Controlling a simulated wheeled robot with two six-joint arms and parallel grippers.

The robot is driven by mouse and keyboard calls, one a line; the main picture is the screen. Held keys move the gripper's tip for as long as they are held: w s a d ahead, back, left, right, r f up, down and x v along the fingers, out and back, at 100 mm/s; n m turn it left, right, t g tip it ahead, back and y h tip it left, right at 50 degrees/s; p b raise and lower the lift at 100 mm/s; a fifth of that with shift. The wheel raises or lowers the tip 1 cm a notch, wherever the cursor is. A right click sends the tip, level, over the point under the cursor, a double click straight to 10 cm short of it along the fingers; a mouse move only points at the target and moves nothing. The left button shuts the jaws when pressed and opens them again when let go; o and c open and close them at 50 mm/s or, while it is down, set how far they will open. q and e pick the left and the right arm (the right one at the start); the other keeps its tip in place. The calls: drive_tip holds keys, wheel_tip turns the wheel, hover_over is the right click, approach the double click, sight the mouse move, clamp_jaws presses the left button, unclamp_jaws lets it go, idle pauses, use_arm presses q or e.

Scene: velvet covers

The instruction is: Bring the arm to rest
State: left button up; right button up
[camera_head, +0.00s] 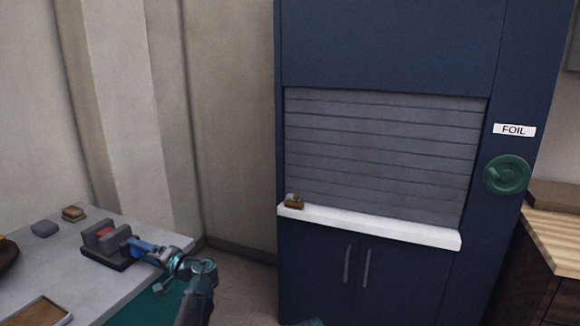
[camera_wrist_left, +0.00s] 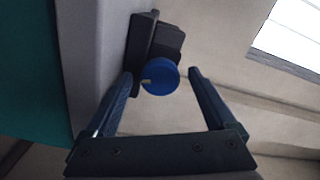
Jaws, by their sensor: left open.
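My left gripper (camera_head: 146,250) is at the right side of a small dark device (camera_head: 96,251) on the grey table at the left. In the left wrist view the gripper's two dark blue fingers (camera_wrist_left: 160,76) are spread apart. A round blue knob (camera_wrist_left: 162,82) with a small pale mark shows between and just beyond the fingertips, with a gap on each side. The knob sits in front of the dark device (camera_wrist_left: 143,40). I cannot tell how far the knob is from the fingers in depth. My right gripper is not in view.
The grey table (camera_head: 60,275) also holds a small brown block (camera_head: 74,213), a grey lump (camera_head: 45,229) and a brown tray (camera_head: 38,312). A tall blue cabinet (camera_head: 385,45) with a grey shutter (camera_head: 380,150) and white ledge (camera_head: 370,226) stands right. A green wheel (camera_head: 507,175) is mounted beside it.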

use_arm(q)
drive_tip(key=n, duration=1.1)
drive_tip(key=shift+n, duration=0.4)
